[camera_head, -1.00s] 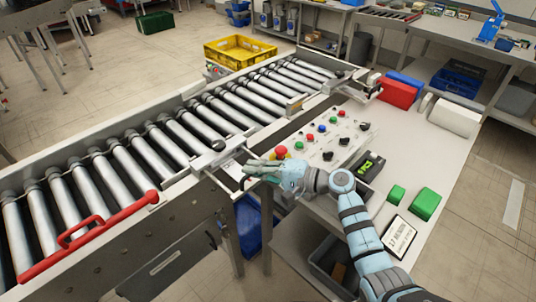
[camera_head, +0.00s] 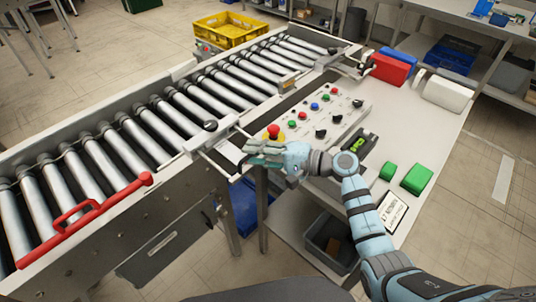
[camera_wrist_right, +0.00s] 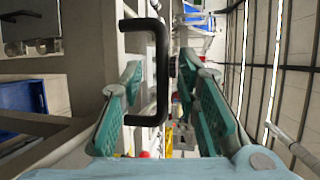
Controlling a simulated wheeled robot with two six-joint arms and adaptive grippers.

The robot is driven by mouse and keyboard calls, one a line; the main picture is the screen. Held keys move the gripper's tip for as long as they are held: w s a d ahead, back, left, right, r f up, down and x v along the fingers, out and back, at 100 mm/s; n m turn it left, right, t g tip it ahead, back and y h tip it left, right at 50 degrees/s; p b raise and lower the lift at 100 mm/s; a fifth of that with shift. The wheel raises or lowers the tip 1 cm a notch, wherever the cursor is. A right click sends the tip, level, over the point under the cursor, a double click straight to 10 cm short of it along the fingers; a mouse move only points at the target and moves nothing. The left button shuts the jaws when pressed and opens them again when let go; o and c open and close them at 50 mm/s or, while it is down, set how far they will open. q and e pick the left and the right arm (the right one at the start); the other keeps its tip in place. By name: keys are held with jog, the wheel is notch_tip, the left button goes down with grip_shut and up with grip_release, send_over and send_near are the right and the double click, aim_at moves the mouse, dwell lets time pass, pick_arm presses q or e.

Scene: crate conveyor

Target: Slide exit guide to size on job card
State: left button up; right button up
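A metal slide bracket with a black knob (camera_head: 210,125) sits on the near side of the roller conveyor; I take it to be the exit guide. A black D-shaped handle (camera_wrist_right: 161,72) shows upright in the right wrist view. My right gripper (camera_head: 248,155) reaches beside the bracket, its fingers towards it. In the right wrist view the right gripper (camera_wrist_right: 160,105) is open, with teal fingers on either side of the handle and gaps visible. The job card (camera_head: 392,211) lies on the bench; its print is too small to read surely. My left gripper is not in view.
A control panel (camera_head: 318,118) with a red stop button and knobs lies just beyond my right gripper. A green-lit device (camera_head: 358,144), green blocks (camera_head: 417,178) and a red box (camera_head: 389,70) stand on the bench. A red handled bar (camera_head: 85,221) lies along the conveyor's near edge.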

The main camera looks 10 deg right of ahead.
jog(key=v, duration=1.1)
jog(key=shift+s+d, duration=0.2)
jog(key=shift+a, duration=0.1)
